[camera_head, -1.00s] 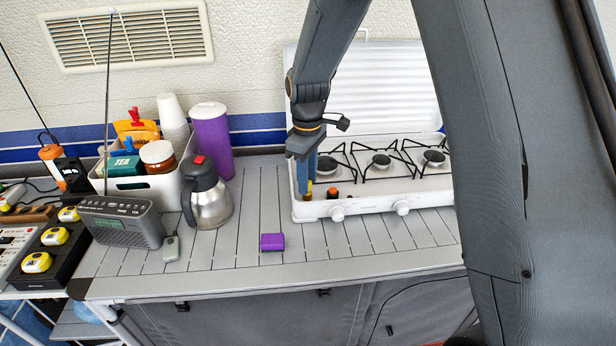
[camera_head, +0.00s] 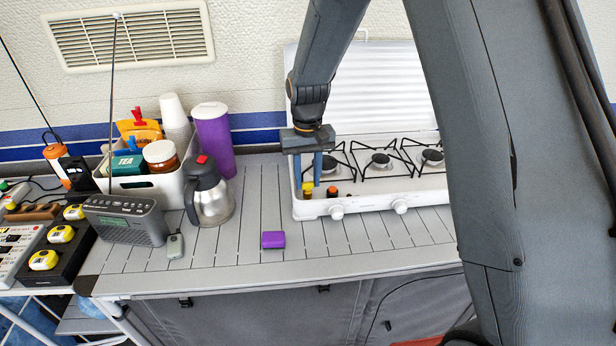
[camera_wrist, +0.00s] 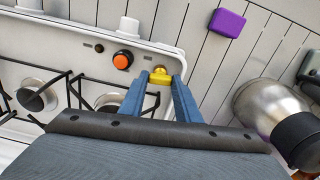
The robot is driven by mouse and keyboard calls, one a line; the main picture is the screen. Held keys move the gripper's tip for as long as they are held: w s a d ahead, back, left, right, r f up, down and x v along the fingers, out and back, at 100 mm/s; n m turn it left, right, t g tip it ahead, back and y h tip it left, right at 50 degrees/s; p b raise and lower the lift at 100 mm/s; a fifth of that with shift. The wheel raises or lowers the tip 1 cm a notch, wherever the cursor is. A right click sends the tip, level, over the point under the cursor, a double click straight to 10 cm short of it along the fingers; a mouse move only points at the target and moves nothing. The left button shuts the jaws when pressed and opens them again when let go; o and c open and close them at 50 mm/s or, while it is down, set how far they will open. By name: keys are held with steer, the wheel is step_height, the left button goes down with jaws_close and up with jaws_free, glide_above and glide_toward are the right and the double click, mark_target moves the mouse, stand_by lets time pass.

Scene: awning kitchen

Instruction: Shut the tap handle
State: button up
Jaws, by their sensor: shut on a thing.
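The yellow tap handle (camera_wrist: 160,77) sits at the corner of the white gas stove (camera_wrist: 105,42), beside an orange knob (camera_wrist: 122,60). It also shows in the head view (camera_head: 307,188) at the stove's front left. My gripper (camera_wrist: 160,85) has its two blue fingers on either side of the yellow handle, shut on it. In the head view my gripper (camera_head: 308,184) reaches down over the stove's left end. The contact faces between fingers and handle are partly hidden.
A purple block (camera_head: 273,239) lies on the slatted counter left of the stove. A steel jug (camera_head: 209,198), a grey radio (camera_head: 124,218) and a white bin (camera_head: 145,188) stand further left. Black pan supports (camera_head: 380,160) rise from the stove. The counter front is mostly clear.

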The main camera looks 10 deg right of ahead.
mark_target(308, 182)
steer(key=shift+r+m, duration=0.1)
steer(key=shift+m, duration=0.5)
steer(key=shift+w, duration=0.1)
steer(key=o, duration=0.8)
steer(key=shift+r+b, duration=0.95)
steer(key=shift+r, duration=2.95)
steer(key=s+d+f, duration=0.1)
steer(key=s+d, duration=0.3)
steer(key=s, duration=0.3)
steer(key=s+d+f+t, duration=0.1)
steer(key=s+d, duration=0.3)
steer(key=s, duration=0.3)
steer(key=s+d+f, duration=0.1)
steer(key=s+d, duration=0.3)
steer(key=s, duration=0.3)
steer(key=shift+s, duration=0.25)
